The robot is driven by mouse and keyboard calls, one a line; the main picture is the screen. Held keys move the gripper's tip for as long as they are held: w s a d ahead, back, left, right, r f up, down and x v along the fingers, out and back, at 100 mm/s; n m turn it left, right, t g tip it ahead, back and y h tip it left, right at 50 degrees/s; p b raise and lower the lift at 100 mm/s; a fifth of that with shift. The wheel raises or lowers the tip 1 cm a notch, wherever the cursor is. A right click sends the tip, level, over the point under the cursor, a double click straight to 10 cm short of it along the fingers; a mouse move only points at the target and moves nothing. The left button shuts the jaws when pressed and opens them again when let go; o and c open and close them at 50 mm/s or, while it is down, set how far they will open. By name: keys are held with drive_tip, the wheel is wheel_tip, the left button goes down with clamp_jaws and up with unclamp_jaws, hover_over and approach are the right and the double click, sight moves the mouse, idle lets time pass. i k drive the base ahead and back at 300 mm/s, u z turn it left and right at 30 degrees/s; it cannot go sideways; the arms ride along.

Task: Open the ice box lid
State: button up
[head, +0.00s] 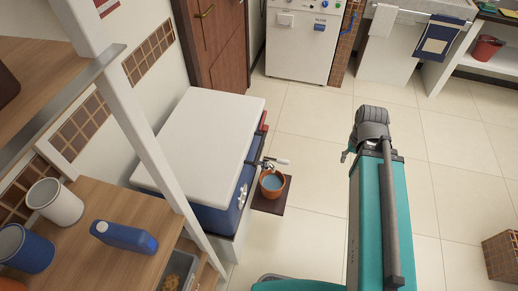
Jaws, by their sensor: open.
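The ice box (226,219) stands at the left, a blue body under a broad white lid (200,140). The lid lies flat and looks shut. A silver latch or handle (243,196) shows on the front side of the body. A tap (272,163) sticks out from the same side. My arm stands to the right of the box, apart from it, with a dark grey ribbed joint at its top. I cannot make out my gripper's fingers in this view.
An orange pot (271,183) with blue content sits on a small dark shelf (268,203) under the tap. A wooden shelf unit (75,262) with cups and a blue bottle (125,237) stands in front of the box. Tiled floor (310,190) is clear between box and arm.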

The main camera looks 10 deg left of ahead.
sight(206, 141)
drive_tip(key=k, duration=1.65)
drive_tip(key=u, duration=0.55)
drive_tip(key=i, duration=1)
